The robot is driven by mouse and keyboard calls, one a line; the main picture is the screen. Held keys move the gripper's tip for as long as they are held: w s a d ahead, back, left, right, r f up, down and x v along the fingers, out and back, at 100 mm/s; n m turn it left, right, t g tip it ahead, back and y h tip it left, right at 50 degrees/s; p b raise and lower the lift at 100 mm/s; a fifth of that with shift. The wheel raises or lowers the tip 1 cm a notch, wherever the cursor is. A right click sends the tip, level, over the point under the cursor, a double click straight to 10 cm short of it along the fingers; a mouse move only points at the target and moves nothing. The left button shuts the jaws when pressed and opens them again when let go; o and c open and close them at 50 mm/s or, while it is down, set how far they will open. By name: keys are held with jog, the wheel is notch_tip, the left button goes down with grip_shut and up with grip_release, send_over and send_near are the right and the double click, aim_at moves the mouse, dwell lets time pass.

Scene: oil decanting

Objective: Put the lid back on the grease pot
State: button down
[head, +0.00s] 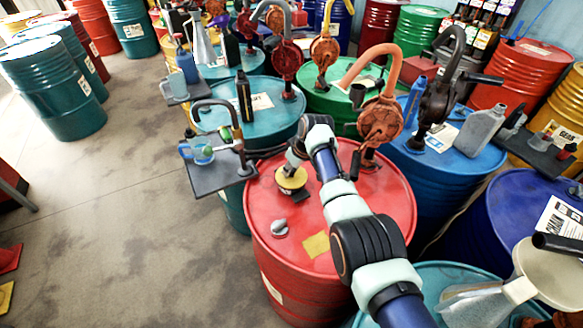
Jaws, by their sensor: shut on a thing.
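The fingers appear closed on the middle of this piece. A dark round rim (292,192), which looks like the grease pot, shows just below it. The pot is mostly hidden by the yellow piece and the gripper. I cannot tell whether the lid touches the pot or hangs slightly above it.
The red drum (262,232) also bears a grey cap (280,228), a yellow label (316,244) and an orange hand pump (380,120). A dark shelf (215,178) with a clamp stands close on the left. A blue drum (440,175) adjoins on the right. Open floor lies left.

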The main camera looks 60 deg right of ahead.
jog(key=shift+c, duration=1.2)
grip_release()
jog(key=shift+r+p, duration=3.05)
jog(key=shift+r, duration=0.45)
grip_shut()
jog(key=shift+f, duration=0.15)
